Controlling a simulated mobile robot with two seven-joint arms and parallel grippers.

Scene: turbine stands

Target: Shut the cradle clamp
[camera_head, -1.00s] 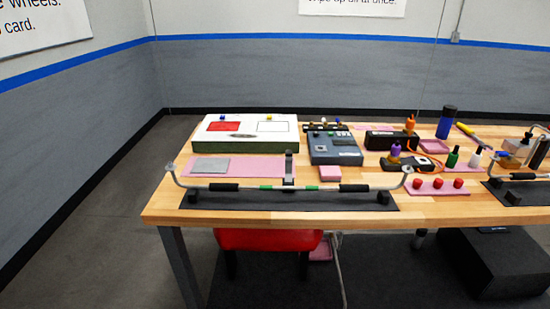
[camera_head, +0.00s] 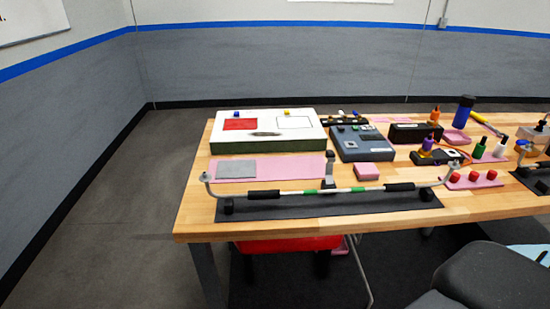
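A long bar (camera_head: 343,190) with black grips, white and green bands and upturned ends lies along the table's front. It rests on black blocks on a dark mat (camera_head: 290,211). A dark upright clamp-like piece (camera_head: 330,170) stands behind the bar's middle, its top well above the bar. It looks raised, but its hinge and catch are too small to make out. A second bar on a dark mat (camera_head: 533,182) is cut off at the right edge; its clamp cannot be made out. Neither of my grippers is in view.
The wooden table (camera_head: 195,219) also holds a white-topped box (camera_head: 270,147), a grey device (camera_head: 361,144), pink mats, red knobs and small bottles. A dark grey shape (camera_head: 490,280) fills the lower right. Floor at left is clear.

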